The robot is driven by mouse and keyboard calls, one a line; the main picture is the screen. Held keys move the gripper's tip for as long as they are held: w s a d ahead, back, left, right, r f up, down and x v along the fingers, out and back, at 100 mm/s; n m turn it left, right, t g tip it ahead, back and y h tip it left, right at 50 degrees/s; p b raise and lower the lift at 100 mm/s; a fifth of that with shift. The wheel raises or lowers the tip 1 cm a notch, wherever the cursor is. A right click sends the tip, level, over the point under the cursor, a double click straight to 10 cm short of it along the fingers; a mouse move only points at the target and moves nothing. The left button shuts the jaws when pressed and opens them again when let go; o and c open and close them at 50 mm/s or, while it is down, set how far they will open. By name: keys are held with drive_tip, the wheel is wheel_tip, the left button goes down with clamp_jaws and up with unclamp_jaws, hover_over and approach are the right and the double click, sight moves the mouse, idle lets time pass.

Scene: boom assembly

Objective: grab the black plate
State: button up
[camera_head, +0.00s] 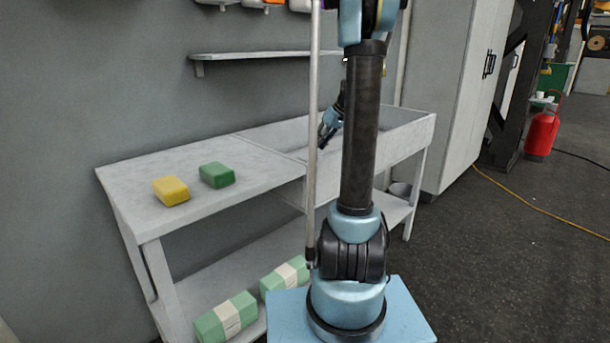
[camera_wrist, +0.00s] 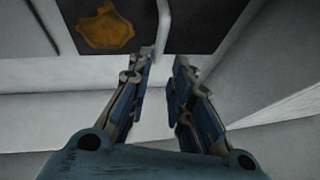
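In the wrist view two dark flat pieces show at the top edge, cut off by the frame. The left black plate (camera_wrist: 92,38) bears an orange-brown patch. The right dark piece (camera_wrist: 205,28) is plain, and a pale strip lies between the two. My gripper (camera_wrist: 164,64) has its two fingers apart with an empty gap between them. Its tips are near the lower edges of the dark pieces; I cannot tell whether they touch. In the head view my gripper (camera_head: 326,140) hangs over the sink end of the bench, partly behind my arm. No black plate is visible there.
The grey bench (camera_head: 130,182) carries a yellow sponge (camera_head: 171,190) and a green sponge (camera_head: 217,175). The sink basin (camera_head: 400,130) has raised walls. A wall shelf (camera_head: 260,56) is above. Wrapped green packs (camera_head: 226,317) lie on the lower shelf. A red extinguisher (camera_head: 541,132) stands far right.

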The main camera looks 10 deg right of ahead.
drive_tip(key=x, duration=1.1)
drive_tip(key=shift+f, duration=0.4)
clamp_jaws()
